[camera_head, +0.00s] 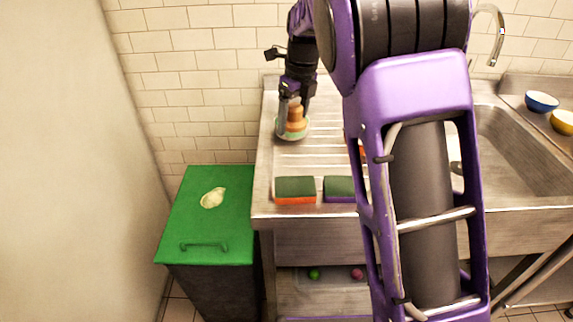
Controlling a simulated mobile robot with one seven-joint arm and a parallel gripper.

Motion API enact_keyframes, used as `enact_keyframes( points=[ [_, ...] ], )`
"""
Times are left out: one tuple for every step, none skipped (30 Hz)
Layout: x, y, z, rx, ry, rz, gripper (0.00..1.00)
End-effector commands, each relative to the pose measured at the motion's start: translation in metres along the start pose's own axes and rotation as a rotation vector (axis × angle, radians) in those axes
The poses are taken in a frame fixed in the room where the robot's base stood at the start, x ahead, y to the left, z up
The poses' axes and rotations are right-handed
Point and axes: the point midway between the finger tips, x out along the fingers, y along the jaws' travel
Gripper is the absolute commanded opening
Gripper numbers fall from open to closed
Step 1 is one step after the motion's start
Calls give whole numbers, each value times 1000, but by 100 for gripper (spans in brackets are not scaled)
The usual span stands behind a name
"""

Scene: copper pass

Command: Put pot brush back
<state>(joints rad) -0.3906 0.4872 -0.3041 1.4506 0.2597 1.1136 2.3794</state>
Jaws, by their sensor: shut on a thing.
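The pot brush (295,117) looks like a small orange-brown wooden piece. My gripper (293,107) points down and is shut on it at the back left of the steel drainboard (322,158). The brush stands about upright over a small pale green dish (282,135) with a light rim. I cannot tell whether the brush touches the dish. The fingers hide part of the brush, and its lower end is not clear.
Two sponges, one green and orange (295,190) and one green and purple (340,189), lie at the drainboard's front edge. A green-lidded bin (222,232) stands left. A sink (515,145) and two bowls, blue (541,102) and yellow (565,121), are right. My arm hides the middle.

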Motion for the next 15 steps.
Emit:
enact_keyframes(
  points=[
    [6, 1, -1, -1, 2, 1, 15],
    [9, 1, -2, -1, 2, 2, 15],
    [16, 1, -3, -1, 3, 2, 15],
    [21, 1, -4, 0, 3, 3, 15],
    [26, 1, -5, 0, 4, 3, 15],
    [33, 1, -6, 0, 3, 3, 15],
    [38, 1, -6, 0, 4, 3, 15],
    [42, 1, -7, 0, 3, 3, 15],
    [46, 1, -7, 0, 1, 2, 15],
    [49, 1, -8, 0, 1, 1, 15],
    [51, 1, -8, 0, 1, 1, 15],
    [55, 1, -9, 0, 2, 2, 15],
    [58, 1, -9, 0, 2, 1, 15],
    [62, 0, -10, 0, 2, 1, 15],
    [69, 1, -11, 0, 4, 2, 15]
  ],
)
